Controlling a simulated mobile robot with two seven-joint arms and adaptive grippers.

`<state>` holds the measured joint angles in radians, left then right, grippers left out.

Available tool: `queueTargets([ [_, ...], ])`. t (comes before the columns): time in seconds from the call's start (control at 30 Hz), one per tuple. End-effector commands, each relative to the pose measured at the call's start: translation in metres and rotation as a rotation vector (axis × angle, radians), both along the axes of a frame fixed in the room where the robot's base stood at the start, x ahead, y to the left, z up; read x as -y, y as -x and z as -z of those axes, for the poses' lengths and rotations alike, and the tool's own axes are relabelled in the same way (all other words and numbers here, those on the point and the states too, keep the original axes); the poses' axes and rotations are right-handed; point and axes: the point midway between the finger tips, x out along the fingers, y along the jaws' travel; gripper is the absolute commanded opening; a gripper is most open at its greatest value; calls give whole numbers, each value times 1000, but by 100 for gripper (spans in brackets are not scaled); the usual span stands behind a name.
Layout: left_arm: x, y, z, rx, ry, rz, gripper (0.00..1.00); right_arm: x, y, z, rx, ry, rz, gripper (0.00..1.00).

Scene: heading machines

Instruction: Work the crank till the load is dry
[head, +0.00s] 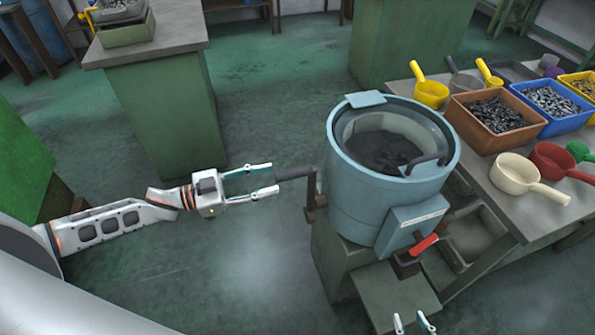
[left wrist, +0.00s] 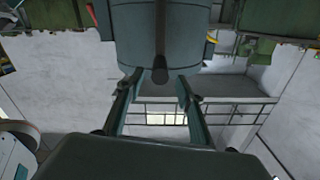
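A blue-grey drum machine (head: 350,178) stands right of centre with dark load (head: 385,150) inside its open top. A crank with a dark grip (head: 297,173) sticks out to the left from its side. A red-handled lever (head: 424,244) is on the drum's front. My right gripper (head: 411,321) shows only its fingertips at the bottom edge, spread apart.
A table (head: 520,222) at the right holds an orange bin (head: 490,143) and a blue bin (head: 556,126) of small metal parts. A cream scoop (head: 517,176) and a red scoop (head: 553,160) lie there. A green-based workbench (head: 165,120) stands back left. The floor around my left arm is clear.

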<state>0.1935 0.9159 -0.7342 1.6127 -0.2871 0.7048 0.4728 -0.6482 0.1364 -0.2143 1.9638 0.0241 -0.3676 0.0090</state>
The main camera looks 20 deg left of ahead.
Motion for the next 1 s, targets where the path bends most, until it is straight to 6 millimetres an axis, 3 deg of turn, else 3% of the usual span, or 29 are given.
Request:
queueTargets([
  [0.4,50,-33,-1,2,3,0,37,0,0,-2,-2,1,0,32],
  [0.87,61,-41,0,1,0,-1,37,2,0,-2,-1,5,0,32],
  [1.0,61,-41,0,1,0,-1,1,2,0,-3,-1,5,0,32],
])
